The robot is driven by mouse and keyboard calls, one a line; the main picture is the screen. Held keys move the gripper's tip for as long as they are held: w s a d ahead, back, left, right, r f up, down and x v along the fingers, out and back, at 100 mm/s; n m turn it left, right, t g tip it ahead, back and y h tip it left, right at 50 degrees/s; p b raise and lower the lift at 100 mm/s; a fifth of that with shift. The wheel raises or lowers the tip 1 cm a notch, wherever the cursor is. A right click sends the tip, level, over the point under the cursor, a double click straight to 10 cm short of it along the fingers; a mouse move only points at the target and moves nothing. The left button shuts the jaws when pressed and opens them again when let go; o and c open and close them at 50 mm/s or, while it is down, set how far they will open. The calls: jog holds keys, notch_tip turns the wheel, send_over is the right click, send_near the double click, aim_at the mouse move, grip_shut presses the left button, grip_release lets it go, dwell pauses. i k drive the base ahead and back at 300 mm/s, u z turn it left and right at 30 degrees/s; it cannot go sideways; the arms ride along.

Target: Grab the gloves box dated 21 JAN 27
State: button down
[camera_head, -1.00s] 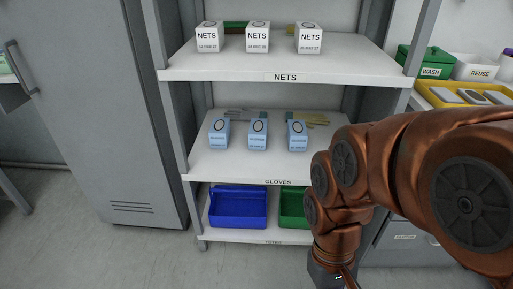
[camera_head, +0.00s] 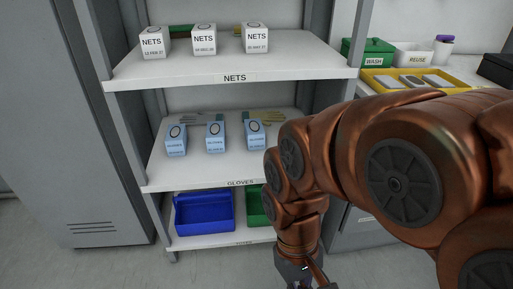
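Three light-blue gloves boxes stand in a row on the middle shelf (camera_head: 200,171), labelled GLOVES: a left box (camera_head: 176,141), a middle box (camera_head: 215,137) and a right box (camera_head: 254,134). Each has a dark oval on top and small print on its front. The printed dates are too small to read, so I cannot tell which box is dated 21 JAN 27. My copper arm reaches down at the right, in front of the shelf's right part. The end of my arm is at the bottom edge, below and right of the boxes. Its fingertips are not visible.
White nets boxes (camera_head: 204,39) stand on the top shelf. Blue (camera_head: 204,212) and green (camera_head: 255,206) totes are on the bottom shelf. A grey cabinet (camera_head: 60,120) stands left. A counter at right holds a green WASH box (camera_head: 367,53) and a yellow tray (camera_head: 455,84).

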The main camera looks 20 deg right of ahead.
aim_at(215, 136)
jog(key=u, duration=3.55)
jog(key=k, duration=1.45)
jog(key=z, duration=1.15)
jog(key=i, duration=0.5)
jog(key=u, duration=0.05)
